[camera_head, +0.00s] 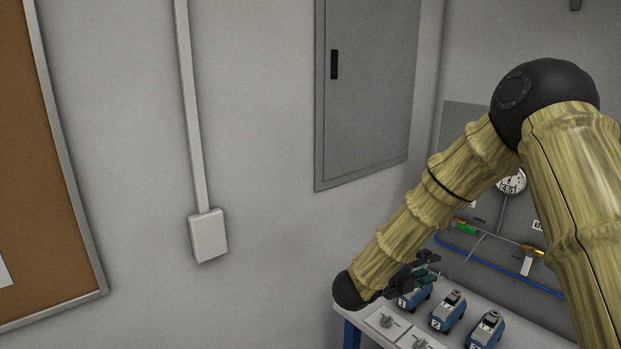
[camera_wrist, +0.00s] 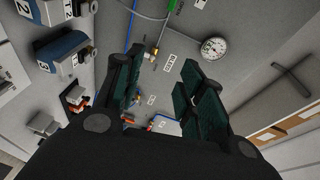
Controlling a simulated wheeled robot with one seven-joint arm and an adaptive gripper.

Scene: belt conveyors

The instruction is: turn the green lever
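The green lever (camera_head: 466,228) is a small green handle on a brass fitting, on the grey wall panel beside an "OPEN" label in the head view. In the wrist view a green piece, which looks like the same lever (camera_wrist: 173,5), is cut off by the top edge. My gripper (camera_head: 427,272) is below and left of the lever in the head view, partly hidden by my forearm. In the wrist view my gripper (camera_wrist: 163,68) has its dark green fingers apart, with nothing between them. It does not touch the lever.
A round gauge (camera_head: 511,182) hangs above the pipes, partly behind my arm. A second valve with a pale handle (camera_head: 527,263) is to the right, near a blue pipe (camera_head: 546,287). Numbered blue units (camera_head: 447,313) stand on the bench below. A grey cabinet (camera_head: 368,90) is on the wall.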

